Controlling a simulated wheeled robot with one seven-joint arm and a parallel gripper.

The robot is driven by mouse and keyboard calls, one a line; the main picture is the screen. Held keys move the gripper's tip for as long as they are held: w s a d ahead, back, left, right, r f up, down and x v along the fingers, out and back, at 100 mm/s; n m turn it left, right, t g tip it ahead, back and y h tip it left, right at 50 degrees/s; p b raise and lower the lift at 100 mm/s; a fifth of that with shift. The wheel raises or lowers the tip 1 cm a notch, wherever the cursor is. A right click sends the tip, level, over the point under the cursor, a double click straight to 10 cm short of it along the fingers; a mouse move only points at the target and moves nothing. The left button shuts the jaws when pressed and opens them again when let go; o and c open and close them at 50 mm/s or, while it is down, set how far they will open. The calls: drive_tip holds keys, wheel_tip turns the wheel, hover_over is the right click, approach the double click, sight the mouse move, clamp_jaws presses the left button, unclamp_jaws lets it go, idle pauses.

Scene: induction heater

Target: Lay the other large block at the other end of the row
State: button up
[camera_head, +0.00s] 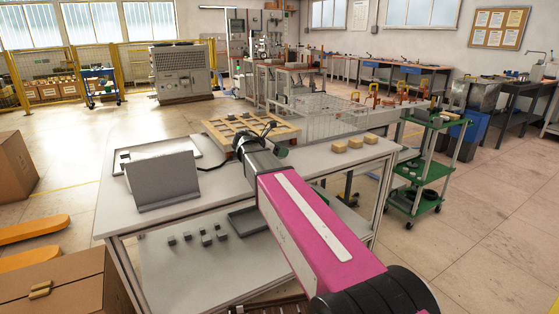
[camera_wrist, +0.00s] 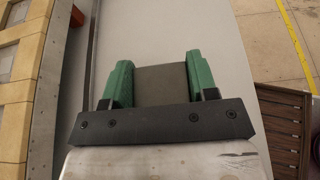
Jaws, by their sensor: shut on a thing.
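My gripper (camera_wrist: 161,84) has two green fingers closed on the sides of a plain dark grey block (camera_wrist: 162,86) in the wrist view. The block lies between the fingers, above or on a pale grey surface; I cannot tell whether it touches. A wooden tray (camera_wrist: 39,75) with compartments runs along the left of the wrist view, apart from the gripper. In the head view my gripper (camera_head: 278,150) is over the table, near the front right of the wooden tray (camera_head: 289,131). The held block is not clear there, and my arm hides part of the table.
Several yellowish blocks (camera_head: 355,142) stand on the right of the white table (camera_head: 312,160). A grey angled panel (camera_head: 163,180) stands at the left. Several small dark grey blocks (camera_head: 207,239) lie on the lower shelf. A green cart (camera_head: 418,165) stands beyond the table's right end.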

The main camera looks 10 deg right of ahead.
drive_tip(key=shift+f, duration=2.05)
drive_tip(key=o, duration=1.4)
drive_tip(key=shift+f, duration=0.1)
